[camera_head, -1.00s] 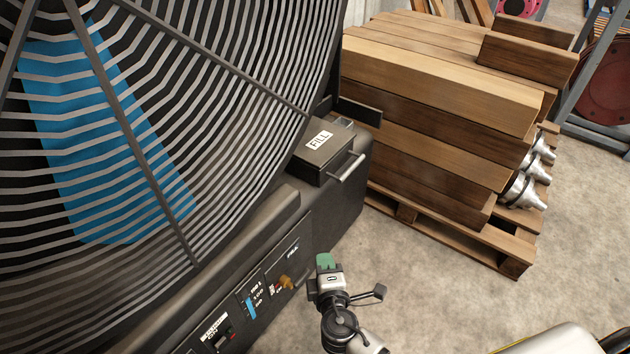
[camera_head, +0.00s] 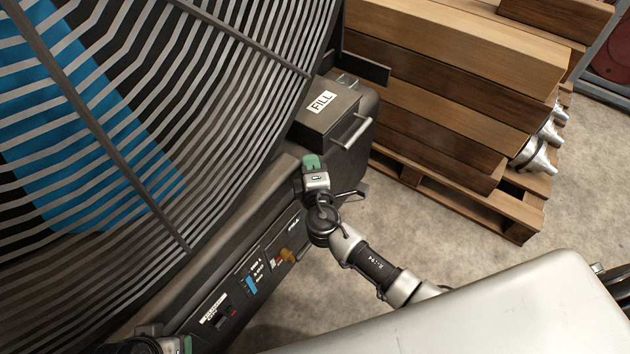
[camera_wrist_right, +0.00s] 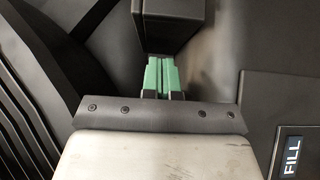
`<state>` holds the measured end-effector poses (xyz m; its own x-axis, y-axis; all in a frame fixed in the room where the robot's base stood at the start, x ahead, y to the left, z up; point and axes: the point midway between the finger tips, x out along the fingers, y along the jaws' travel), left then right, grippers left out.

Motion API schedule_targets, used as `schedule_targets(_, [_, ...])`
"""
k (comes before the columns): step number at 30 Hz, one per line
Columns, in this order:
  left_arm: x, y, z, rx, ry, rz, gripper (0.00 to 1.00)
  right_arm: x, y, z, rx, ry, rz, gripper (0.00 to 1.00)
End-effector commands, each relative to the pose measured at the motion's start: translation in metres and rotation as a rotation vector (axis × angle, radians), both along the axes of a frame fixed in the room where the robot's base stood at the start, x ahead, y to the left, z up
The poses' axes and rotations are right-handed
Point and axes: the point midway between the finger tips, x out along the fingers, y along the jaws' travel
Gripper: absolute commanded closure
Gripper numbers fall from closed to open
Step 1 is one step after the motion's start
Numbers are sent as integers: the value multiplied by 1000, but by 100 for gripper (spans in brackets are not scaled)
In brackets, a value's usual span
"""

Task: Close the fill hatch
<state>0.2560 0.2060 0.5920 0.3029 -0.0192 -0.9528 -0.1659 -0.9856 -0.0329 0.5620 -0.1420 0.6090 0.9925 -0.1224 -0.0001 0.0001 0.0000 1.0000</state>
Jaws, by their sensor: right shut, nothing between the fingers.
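The fill hatch (camera_head: 318,118) is a dark box with a white FILL label on top and a bar handle (camera_head: 352,131) on its near right side. It sits on the far end of the dark machine body. I cannot tell how far its lid stands open. My right gripper (camera_head: 313,163) is just in front of the box, with its green fingers shut and empty. In the right wrist view, the fingers (camera_wrist_right: 161,76) point at a dark box (camera_wrist_right: 168,22), apparently the hatch, close ahead. Part of my left gripper (camera_head: 180,345) shows at the bottom left edge; its fingers are mostly cut off.
A large wire fan guard (camera_head: 200,110) rises at the left. A control panel (camera_head: 250,275) with an orange knob is on the machine's side. A dark plate (camera_head: 365,68) stands behind the hatch. A pallet of timber (camera_head: 450,110) stands at the right, with bare floor before it.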

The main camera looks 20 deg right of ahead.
Motion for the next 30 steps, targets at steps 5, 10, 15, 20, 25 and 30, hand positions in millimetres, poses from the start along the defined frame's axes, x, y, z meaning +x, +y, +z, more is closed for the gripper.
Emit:
schedule_targets(5, [-1,0,0,1,2,0,40,19,-20,0,-3,-1,-1,100])
schedule_targets(10, [-1,0,0,1,2,0,40,27,-30,0,-1,0,-1,100])
schedule_targets(15, [-1,0,0,1,2,0,40,29,-32,0,0,1,0,100])
schedule_targets(20, [-1,0,1,0,1,0,40,29,-32,0,0,1,0,100])
schedule_targets(25, [-1,0,0,0,2,0,40,30,-32,-1,0,0,0,100])
schedule_targets(30, [-3,1,1,1,2,0,40,38,-32,-2,0,-1,-1,100])
